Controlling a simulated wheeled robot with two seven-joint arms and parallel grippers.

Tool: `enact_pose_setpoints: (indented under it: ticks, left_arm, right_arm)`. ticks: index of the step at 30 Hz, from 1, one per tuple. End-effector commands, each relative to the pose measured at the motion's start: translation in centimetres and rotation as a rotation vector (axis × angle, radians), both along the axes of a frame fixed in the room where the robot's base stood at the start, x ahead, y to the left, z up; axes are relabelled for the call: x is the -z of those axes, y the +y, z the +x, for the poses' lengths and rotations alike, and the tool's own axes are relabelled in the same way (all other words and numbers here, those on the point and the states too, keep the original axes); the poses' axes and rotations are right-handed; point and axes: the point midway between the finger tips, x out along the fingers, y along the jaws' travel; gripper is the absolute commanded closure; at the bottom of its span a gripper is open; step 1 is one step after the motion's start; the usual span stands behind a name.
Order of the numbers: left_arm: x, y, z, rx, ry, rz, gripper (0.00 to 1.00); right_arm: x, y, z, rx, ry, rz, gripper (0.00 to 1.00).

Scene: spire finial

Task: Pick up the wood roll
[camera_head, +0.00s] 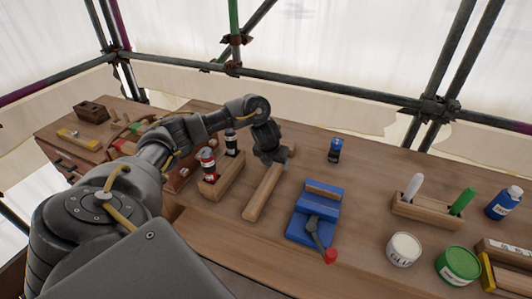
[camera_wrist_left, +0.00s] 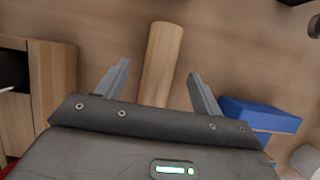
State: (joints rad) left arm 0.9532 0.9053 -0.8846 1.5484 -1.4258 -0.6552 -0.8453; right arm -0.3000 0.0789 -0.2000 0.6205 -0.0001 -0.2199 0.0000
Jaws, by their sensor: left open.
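The wood roll (camera_head: 264,192) is a pale wooden rod lying on the table in the head view, between a wooden block with bottles and the blue vise. In the left wrist view the wood roll (camera_wrist_left: 161,62) lies between the spread fingers, its near end hidden behind the gripper body. My left gripper (camera_head: 273,158) is over the far end of the roll, partly hiding it. It also shows in the left wrist view (camera_wrist_left: 155,88), open, with a gap on each side of the roll. My right gripper is not in view.
The blue vise (camera_head: 300,228) stands right of the roll. The wooden block (camera_head: 222,183) with bottles stands close on the left. A small blue bottle (camera_head: 335,150) is behind, and a white tub (camera_head: 403,249) and green tub (camera_head: 458,266) are at right. Table between is bare.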

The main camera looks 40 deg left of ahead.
Motion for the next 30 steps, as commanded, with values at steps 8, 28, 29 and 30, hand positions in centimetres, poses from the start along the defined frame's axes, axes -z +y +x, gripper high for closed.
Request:
enact_pose_setpoints:
  ticks: [8,28,29,30]
  left_arm:
    - [3.6,0.4,1.5,-0.001,0.004,-0.001,0.33]
    - [4.3,0.5,1.7,0.000,0.001,0.001,0.33]
    - [4.3,0.5,1.7,0.000,0.000,0.001,0.34]
    - [4.2,0.5,1.7,0.000,0.001,0.001,0.39]
  right_arm:
    - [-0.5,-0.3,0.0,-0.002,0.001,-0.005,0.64]
    - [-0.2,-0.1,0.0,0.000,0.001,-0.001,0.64]
    - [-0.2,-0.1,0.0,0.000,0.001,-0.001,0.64]
    - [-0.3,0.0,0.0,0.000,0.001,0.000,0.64]
